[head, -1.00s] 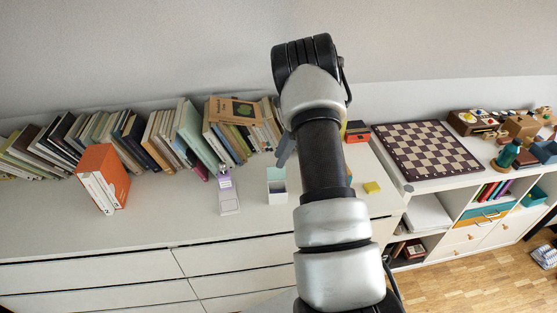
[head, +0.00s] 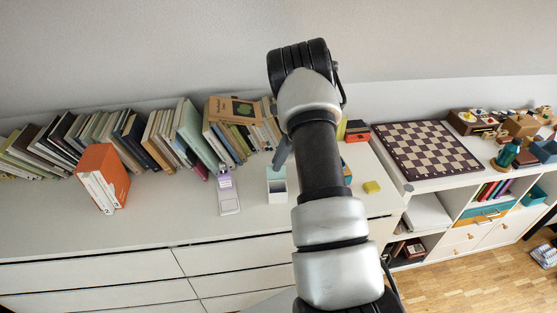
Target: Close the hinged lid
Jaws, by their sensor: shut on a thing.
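A small white box (head: 278,198) stands on the white dresser top with its pale teal hinged lid (head: 276,173) raised at the back. The box's inside is visible below the lid. My gripper (head: 281,160) shows as a narrow dark grey piece left of my arm, with its tip at the lid's upper edge. It appears shut on the lid; the fingers are small, and the exact contact is unclear. My arm hides the area right of the box.
A lilac and white case (head: 228,192) lies left of the box. A row of books (head: 160,138) stands along the wall, with an orange bookend-like block (head: 104,176) in front. The dresser's front is clear.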

